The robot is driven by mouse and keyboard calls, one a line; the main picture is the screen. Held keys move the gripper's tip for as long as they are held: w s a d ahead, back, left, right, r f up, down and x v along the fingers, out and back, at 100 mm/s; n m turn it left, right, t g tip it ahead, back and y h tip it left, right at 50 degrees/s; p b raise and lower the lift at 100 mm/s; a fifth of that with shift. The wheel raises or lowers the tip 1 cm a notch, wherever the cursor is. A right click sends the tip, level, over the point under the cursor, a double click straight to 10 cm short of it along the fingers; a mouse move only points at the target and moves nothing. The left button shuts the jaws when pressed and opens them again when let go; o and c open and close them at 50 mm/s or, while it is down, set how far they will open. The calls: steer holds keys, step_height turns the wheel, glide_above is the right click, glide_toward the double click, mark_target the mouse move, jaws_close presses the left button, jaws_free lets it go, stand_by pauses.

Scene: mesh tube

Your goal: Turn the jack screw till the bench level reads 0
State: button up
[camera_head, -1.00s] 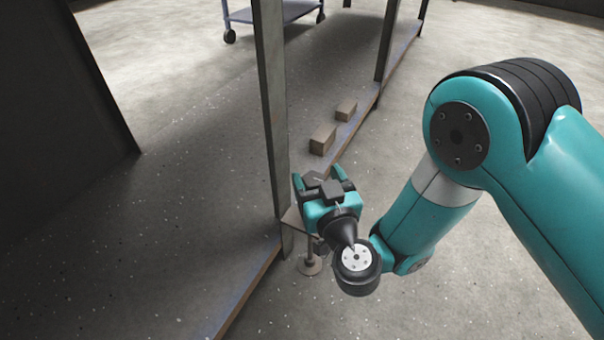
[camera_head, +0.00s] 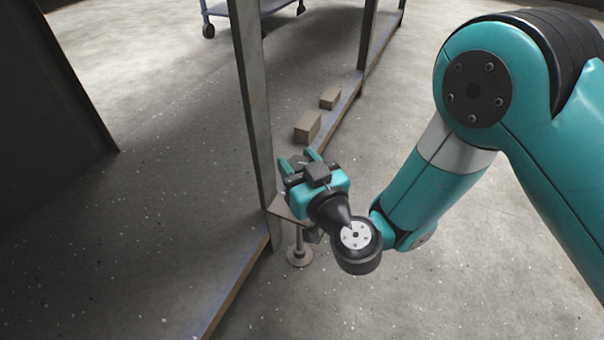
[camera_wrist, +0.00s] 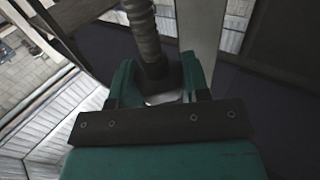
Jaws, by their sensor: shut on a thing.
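The jack screw (camera_head: 299,243) stands upright on a round foot on the floor, under a small plate (camera_head: 283,209) at the base of the bench's metal post (camera_head: 250,90). My gripper (camera_head: 298,158) is beside the post above that plate, its fingers pointing up and left. In the wrist view the screw's threaded rod (camera_wrist: 144,28) runs down between the fingers of my gripper (camera_wrist: 157,78). The fingers are shut on its lower, dark part. My gripper hides the gripped part in the head view. I cannot make out the bench level or any reading in either view.
Two brown blocks (camera_head: 308,127) lie along the bench's lower edge beyond my gripper. A wheeled cart (camera_head: 278,5) stands at the back. A dark panel (camera_head: 55,90) rises at the left. The concrete floor right of the bench looks clear.

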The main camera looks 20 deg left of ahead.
steer(key=f+n+g+y+b, duration=0.1)
steer(key=b, duration=0.2)
steer(key=shift+w+b, duration=0.15)
steer(key=shift+b, duration=0.2)
steer(key=shift+o, duration=0.2)
steer(key=shift+s+n+g+y+b, duration=0.2)
steer(key=shift+n+g+y+b, duration=0.15)
steer(key=shift+g, duration=0.35)
steer(key=shift+w+r+n+g+y+p, duration=0.1)
steer(key=shift+r+n+g+y+p, duration=0.3)
steer(key=shift+n+g+p, duration=0.45)
steer(key=shift+c, duration=0.2)
steer(key=n+g+y+b, duration=0.1)
steer(key=g, duration=0.1)
steer(key=shift+n+g+b, duration=0.3)
steer(key=shift+g+b, duration=0.05)
steer(key=shift+r+n+g+y, duration=0.15)
steer(key=shift+n+g+y, duration=0.15)
steer(key=shift+n+g, duration=1.15)
steer(key=shift+r+n+g+y, duration=0.1)
steer(key=shift+n+g+y, duration=0.15)
steer(key=shift+n+g, duration=1.15)
steer(key=shift+m+g, duration=0.45)
steer(key=shift+g, duration=0.4)
steer(key=o, duration=0.9)
steer(key=shift+o, duration=0.2)
steer(key=shift+f, duration=0.1)
